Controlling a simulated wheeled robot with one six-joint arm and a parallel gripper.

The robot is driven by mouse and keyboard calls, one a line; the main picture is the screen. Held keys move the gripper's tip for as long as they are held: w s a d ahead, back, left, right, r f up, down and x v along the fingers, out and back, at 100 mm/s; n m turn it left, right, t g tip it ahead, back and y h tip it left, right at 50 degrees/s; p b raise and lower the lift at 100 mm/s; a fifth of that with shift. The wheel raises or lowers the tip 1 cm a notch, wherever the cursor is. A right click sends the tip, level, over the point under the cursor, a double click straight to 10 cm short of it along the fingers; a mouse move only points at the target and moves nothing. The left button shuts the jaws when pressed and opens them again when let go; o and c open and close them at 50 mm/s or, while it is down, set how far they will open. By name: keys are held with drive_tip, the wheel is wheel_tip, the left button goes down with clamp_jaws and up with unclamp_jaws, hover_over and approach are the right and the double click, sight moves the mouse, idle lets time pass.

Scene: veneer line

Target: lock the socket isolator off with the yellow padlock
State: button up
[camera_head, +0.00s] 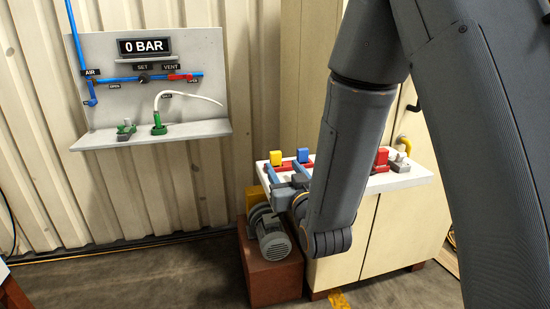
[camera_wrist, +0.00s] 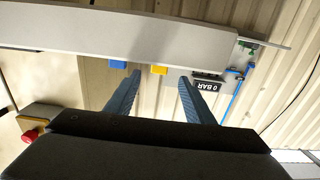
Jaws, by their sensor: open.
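The yellow padlock (camera_head: 276,158) stands at the left end of a white bench top (camera_head: 412,178) in the head view, left of a blue padlock (camera_head: 303,155). My gripper (camera_head: 282,166) is open and empty, its blue fingers pointing at that end of the bench. In the wrist view, which is upside down, the yellow padlock (camera_wrist: 159,70) shows between the fingertips of my gripper (camera_wrist: 159,77), and the blue padlock (camera_wrist: 118,64) is just left of them. I cannot tell whether the fingers touch it. I cannot make out which fitting is the socket isolator; my arm hides the middle of the bench.
Red parts (camera_head: 381,157) and a grey fitting (camera_head: 400,164) sit at the bench's right end. A motor (camera_head: 272,235) stands on a brown plinth (camera_head: 274,275) below. A wall panel (camera_head: 202,55) reads 0 BAR. A red knob (camera_wrist: 30,136) shows in the wrist view.

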sight(276, 155)
drive_tip(key=shift+p+x, duration=0.85)
drive_tip(key=shift+x, duration=2.6)
drive_tip(key=shift+r, duration=0.15)
drive_tip(key=c, duration=1.2)
drive_tip(key=shift+o, duration=0.2)
